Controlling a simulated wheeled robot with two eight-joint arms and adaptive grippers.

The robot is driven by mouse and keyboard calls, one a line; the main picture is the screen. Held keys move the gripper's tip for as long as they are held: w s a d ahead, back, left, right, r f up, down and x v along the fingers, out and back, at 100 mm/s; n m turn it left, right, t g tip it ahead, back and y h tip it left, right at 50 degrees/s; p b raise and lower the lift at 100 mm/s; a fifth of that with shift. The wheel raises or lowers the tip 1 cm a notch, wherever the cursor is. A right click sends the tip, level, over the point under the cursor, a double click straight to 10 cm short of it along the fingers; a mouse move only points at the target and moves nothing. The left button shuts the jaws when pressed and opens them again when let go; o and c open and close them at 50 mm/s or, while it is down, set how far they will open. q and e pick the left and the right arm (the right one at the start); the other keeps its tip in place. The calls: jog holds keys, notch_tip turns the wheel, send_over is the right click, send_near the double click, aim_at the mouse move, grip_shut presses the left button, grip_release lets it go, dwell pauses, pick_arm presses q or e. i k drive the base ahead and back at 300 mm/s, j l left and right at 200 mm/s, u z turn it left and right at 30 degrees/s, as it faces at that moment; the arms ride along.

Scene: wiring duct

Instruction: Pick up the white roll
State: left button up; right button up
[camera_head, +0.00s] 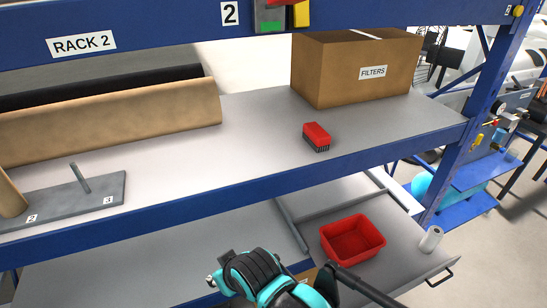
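The white roll (431,239) is a small pale cylinder at the right end of the lower grey shelf or drawer. It appears to stand on end, near the right edge and the blue rack post. Nothing covers it. A teal and black link of one of my arms shows at the bottom centre, well to the left of the roll. I cannot make out the fingers of either gripper in this view.
A red bin (352,239) sits left of the roll. A black handle (440,278) is on the front edge below it. The upper shelf holds a red brush (317,137), a FILTERS box (356,68), a brown roll (110,119) and a grey plate (100,192). A blue post (467,147) stands behind.

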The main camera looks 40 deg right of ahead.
aim_at(435, 234)
jog(key=z, duration=2.9)
jog(key=i+l+z, duration=0.3)
jog(key=i, duration=0.35)
jog(key=i+z, duration=0.3)
jog(key=i, duration=0.3)
